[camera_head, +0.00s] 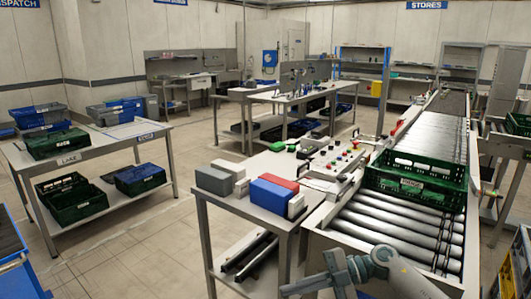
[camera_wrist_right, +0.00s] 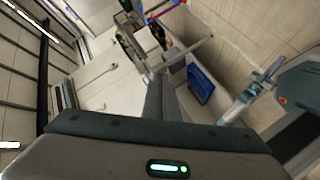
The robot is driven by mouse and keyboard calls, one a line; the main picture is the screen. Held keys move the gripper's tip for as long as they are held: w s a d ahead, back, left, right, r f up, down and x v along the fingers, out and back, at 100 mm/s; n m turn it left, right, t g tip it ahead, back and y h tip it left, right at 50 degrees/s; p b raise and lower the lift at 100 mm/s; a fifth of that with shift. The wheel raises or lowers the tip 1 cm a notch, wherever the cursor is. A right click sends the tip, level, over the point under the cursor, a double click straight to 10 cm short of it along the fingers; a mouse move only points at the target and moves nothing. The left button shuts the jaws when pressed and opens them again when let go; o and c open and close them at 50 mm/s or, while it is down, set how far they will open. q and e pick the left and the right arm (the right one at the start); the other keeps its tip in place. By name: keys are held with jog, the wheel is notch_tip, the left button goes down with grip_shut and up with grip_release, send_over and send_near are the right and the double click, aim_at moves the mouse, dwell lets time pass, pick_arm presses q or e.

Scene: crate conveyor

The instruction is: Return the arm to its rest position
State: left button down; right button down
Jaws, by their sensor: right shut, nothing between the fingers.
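My right arm (camera_head: 385,266) comes in at the bottom of the head view, in front of the near end of the roller conveyor. Its gripper (camera_head: 286,290) points left, low beside the side table, and holds nothing. In the right wrist view the fingers (camera_wrist_right: 161,88) are together, with nothing between them. My left gripper does not show in the head view.
A green crate (camera_head: 413,186) sits on the conveyor rollers (camera_head: 385,222). The side table (camera_head: 235,202) left of my right arm carries grey, blue and red boxes (camera_head: 270,193). A table with crates (camera_head: 95,150) stands further left. Open floor (camera_head: 145,230) lies between.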

jog(key=w+d+f+m+t+h, duration=0.1)
jog(key=d+f+m+t+h, duration=0.2)
jog(key=f+m+t, duration=1.65)
jog(key=s+d+f+m+g+h, duration=0.1)
jog(key=s+d+f+g+h, duration=0.15)
jog(key=f, duration=0.55)
jog(key=s+d+f+m+g+h, duration=0.1)
jog(key=s+d+f+g+h, duration=0.15)
jog(key=f, duration=0.55)
jog(key=s+d+f+m+g+h, duration=0.1)
jog(key=s+f+g, duration=0.1)
jog(key=s+f, duration=0.6)
jog(key=s+d+f+m+g+h, duration=0.1)
jog(key=s+f+m+g+h, duration=0.1)
jog(key=s+f, duration=0.6)
jog(key=s+d+f+m+g+h, duration=0.1)
jog(key=s+f, duration=0.7)
jog(key=s, duration=0.9)
jog(key=shift+s+m+g+h, duration=0.25)
jog(key=shift+m+g+h, duration=0.35)
jog(key=shift+m+g, duration=0.2)
jog(key=shift+f, duration=0.1)
